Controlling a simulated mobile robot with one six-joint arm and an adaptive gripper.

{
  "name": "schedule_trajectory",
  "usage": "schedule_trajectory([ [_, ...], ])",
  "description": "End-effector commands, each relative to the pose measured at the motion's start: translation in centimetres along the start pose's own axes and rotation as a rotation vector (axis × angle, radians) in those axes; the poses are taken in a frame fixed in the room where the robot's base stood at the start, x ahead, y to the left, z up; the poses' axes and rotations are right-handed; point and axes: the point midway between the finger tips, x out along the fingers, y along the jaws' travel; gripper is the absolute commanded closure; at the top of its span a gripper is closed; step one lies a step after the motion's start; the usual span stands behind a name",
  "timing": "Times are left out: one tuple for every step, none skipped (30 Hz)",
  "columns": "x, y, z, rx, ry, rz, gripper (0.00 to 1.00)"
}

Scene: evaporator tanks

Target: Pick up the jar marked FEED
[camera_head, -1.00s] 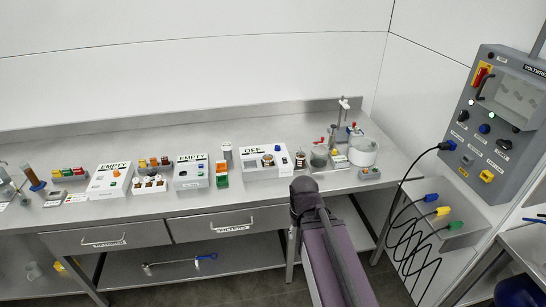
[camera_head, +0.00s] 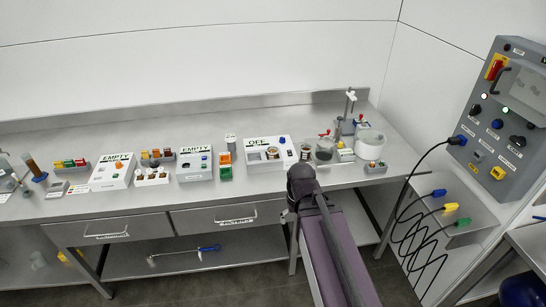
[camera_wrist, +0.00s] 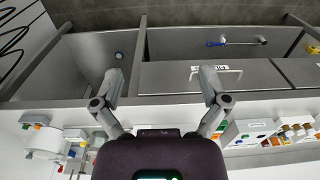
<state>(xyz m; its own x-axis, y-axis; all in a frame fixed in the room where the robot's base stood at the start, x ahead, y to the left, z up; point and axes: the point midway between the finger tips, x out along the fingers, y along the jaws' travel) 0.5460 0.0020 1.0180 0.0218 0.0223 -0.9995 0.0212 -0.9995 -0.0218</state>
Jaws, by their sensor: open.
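No label reading FEED can be made out, so I cannot tell which container is the jar marked FEED. A small copper-brown jar (camera_head: 305,152) stands on the bench right of the box marked OFF (camera_head: 259,143), with another brown round piece (camera_head: 273,153) at that box. A grey glass vessel (camera_head: 324,151) stands just right of the small jar. My gripper (camera_wrist: 161,82) is open and empty in the wrist view, its two fingers wide apart before the bench front. In the head view my arm hides it.
The steel bench (camera_head: 75,217) has drawers and a lower shelf. Two boxes marked EMPTY (camera_head: 112,177) and (camera_head: 195,165) and coloured racks stand left. A white round vessel (camera_head: 370,145) stands at the right end. A control panel (camera_head: 500,135) with hanging cables is on the right.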

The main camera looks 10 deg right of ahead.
Motion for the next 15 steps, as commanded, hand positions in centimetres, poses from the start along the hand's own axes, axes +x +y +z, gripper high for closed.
schedule_trajectory([
  [0.6, -0.1, -0.9, -0.013, 0.016, -0.014, 0.0],
  [0.9, -0.2, -1.4, -0.027, 0.03, -0.028, 0.0],
  [1.3, -0.3, -2.3, -0.049, 0.051, -0.046, 0.0],
  [1.6, -0.5, -3.1, -0.065, 0.072, -0.064, 0.0],
  [2.0, -0.6, -4.0, -0.082, 0.094, -0.081, 0.0],
  [2.5, -0.7, -5.2, -0.107, 0.129, -0.108, 0.0],
  [2.9, -0.8, -6.3, -0.127, 0.16, -0.128, 0.0],
  [3.2, -0.9, -7.5, -0.147, 0.194, -0.15, 0.0],
  [3.7, -1.0, -9.1, -0.177, 0.243, -0.178, 0.0],
  [4.0, -1.1, -10.5, -0.199, 0.284, -0.198, 0.0],
  [4.3, -1.1, -11.8, -0.22, 0.328, -0.218, 0.0],
  [4.6, -1.1, -13.7, -0.246, 0.39, -0.242, 0.0],
  [4.8, -1.0, -15.1, -0.265, 0.439, -0.257, 0.0],
  [4.9, -0.9, -16.6, -0.282, 0.489, -0.271, 0.0],
  [5.0, -0.6, -18.5, -0.304, 0.556, -0.285, 0.0],
])
